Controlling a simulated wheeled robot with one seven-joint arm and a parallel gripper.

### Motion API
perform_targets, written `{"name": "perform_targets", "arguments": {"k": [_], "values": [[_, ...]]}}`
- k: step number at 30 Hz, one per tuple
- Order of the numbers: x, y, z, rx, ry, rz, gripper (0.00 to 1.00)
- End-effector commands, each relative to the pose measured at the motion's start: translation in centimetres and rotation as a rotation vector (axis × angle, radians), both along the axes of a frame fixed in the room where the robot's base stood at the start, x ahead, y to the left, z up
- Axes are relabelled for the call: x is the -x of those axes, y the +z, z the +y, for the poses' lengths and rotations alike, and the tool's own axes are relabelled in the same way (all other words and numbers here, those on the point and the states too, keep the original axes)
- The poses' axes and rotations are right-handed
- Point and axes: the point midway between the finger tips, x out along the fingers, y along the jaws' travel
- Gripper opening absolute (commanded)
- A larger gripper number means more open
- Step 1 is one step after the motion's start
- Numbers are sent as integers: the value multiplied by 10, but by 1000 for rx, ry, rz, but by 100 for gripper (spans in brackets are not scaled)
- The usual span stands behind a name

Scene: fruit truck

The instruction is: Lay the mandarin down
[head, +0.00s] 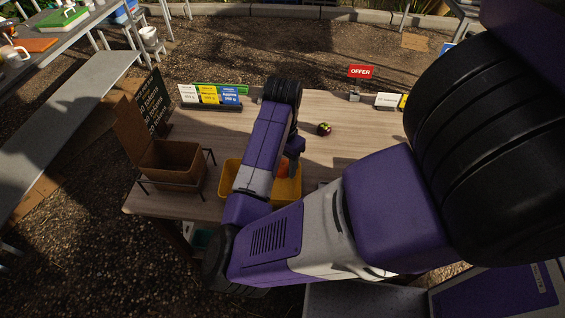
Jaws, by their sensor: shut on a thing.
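My gripper (291,160) points down over the yellow crate (291,191) near the front of the wooden table. It is shut on the mandarin (284,170), an orange patch partly hidden behind my arm, at the crate's opening. My arm covers the middle of the crate and most of the fingers. I cannot tell whether the mandarin touches the crate's floor.
A small dark fruit with red and green marks (324,129) lies on the table (350,115). A brown box (172,165) in a wire stand is at left. Price cards (210,96) and a red OFFER sign (361,72) stand at the back edge.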

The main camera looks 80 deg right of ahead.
Motion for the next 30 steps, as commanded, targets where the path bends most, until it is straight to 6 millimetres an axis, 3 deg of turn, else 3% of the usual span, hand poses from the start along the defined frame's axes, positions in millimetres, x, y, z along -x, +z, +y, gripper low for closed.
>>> {"name": "perform_targets", "arguments": {"k": [1, 21, 30], "values": [[0, -10, 0, -1, 0, 0, 3], [0, -69, 0, 0, 1, 1, 3], [0, -79, 0, 0, 0, 0, 3]]}}
